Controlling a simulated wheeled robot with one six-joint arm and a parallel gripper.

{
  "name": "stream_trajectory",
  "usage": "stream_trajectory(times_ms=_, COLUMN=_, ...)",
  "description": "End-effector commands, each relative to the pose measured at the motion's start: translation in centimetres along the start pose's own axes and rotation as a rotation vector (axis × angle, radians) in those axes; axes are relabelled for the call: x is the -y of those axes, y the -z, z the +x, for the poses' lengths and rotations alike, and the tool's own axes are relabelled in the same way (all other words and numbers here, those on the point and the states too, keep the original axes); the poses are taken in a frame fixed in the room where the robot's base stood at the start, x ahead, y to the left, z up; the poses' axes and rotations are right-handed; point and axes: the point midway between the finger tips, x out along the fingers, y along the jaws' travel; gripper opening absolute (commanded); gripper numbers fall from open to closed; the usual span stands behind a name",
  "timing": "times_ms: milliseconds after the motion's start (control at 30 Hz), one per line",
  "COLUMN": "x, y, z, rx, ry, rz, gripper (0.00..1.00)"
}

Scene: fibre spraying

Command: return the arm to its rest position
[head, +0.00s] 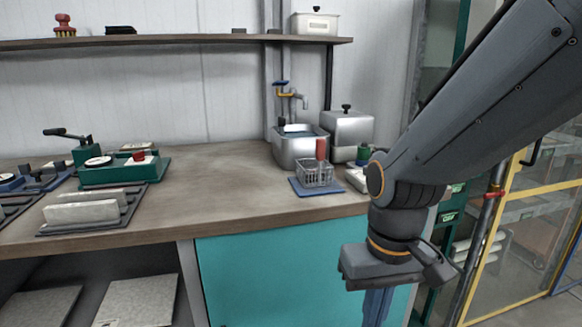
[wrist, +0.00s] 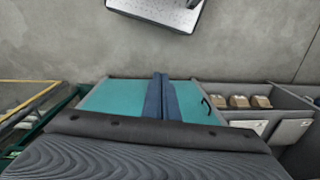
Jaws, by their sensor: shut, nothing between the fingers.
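My arm comes in from the upper right of the head view and bends down in front of the bench. My gripper (head: 375,310) hangs below the wrist, pointing down beside the teal cabinet front (head: 270,275), and its tips run to the lower edge of the picture. In the wrist view the two blue fingers of my gripper (wrist: 160,88) lie side by side, shut with nothing between them. The teal panel (wrist: 110,98) shows behind them there.
The wooden bench (head: 225,180) carries a metal water tank (head: 298,152), a wire basket (head: 318,177) on a blue tray, a lidded steel box (head: 348,130) and a green press (head: 120,172). A yellow-framed gate (head: 490,230) stands at right. The mid-bench is clear.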

Motion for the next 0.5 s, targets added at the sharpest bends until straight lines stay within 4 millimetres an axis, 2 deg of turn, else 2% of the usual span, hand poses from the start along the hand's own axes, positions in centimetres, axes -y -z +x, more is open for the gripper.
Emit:
stream_trajectory(times_ms=33, x=-0.6, y=-0.3, z=-1.4, rx=0.003, ry=-0.003, rz=0.02, gripper=0.0)
stream_trajectory(times_ms=200, x=-2.6, y=-0.7, z=-3.7, rx=0.004, ry=-0.016, rz=0.077, gripper=0.0)
stream_trajectory(times_ms=500, x=-5.3, y=-1.4, z=-6.1, rx=0.004, ry=-0.029, rz=0.15, gripper=0.0)
